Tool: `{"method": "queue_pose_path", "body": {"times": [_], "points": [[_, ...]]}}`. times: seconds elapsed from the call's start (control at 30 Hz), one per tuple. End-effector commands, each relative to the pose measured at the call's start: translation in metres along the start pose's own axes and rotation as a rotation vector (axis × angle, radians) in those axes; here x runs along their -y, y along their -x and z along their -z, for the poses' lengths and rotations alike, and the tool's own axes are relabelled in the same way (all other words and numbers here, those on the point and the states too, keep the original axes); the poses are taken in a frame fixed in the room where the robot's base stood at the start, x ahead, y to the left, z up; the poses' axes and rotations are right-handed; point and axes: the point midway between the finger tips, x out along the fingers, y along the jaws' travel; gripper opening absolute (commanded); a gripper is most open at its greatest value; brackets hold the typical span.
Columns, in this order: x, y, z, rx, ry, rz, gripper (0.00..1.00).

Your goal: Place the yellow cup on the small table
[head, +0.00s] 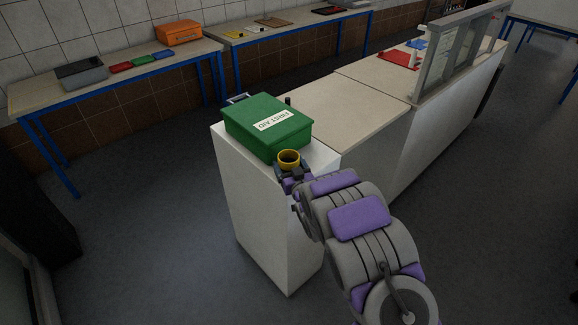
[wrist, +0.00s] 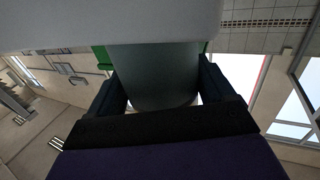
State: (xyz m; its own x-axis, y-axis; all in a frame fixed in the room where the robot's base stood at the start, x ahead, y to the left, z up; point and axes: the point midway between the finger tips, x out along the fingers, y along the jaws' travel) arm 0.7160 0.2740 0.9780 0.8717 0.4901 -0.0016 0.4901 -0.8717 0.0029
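The yellow cup (head: 289,157) is upright at the front corner of the white cabinet (head: 262,205), close in front of the green first aid case. My gripper (head: 291,178) reaches it from the near side. Whether the cup rests on the cabinet top or is slightly above it, I cannot tell. In the wrist view, the two dark fingers of my gripper (wrist: 160,92) stand on either side of a grey, rounded, shaded shape. Its colour does not show as yellow, and firm contact with the fingers is unclear. I cannot tell which surface is the small table.
The green first aid case (head: 267,126) covers most of the cabinet top. A beige counter (head: 350,115) adjoins behind, with a grey frame (head: 460,55) farther along. A blue-legged bench (head: 120,83) at the back left holds boxes and an orange case (head: 178,32). Floor at left is clear.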

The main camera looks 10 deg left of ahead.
Motion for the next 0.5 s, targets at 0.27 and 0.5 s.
{"method": "queue_pose_path", "body": {"times": [0.27, 0.5], "points": [[0.0, 0.0, 0.0, 0.0, 0.0, 0.0, 1.0], [-0.0001, 0.0034, 0.0006, 0.001, 0.0, 0.0, 1.0]]}}
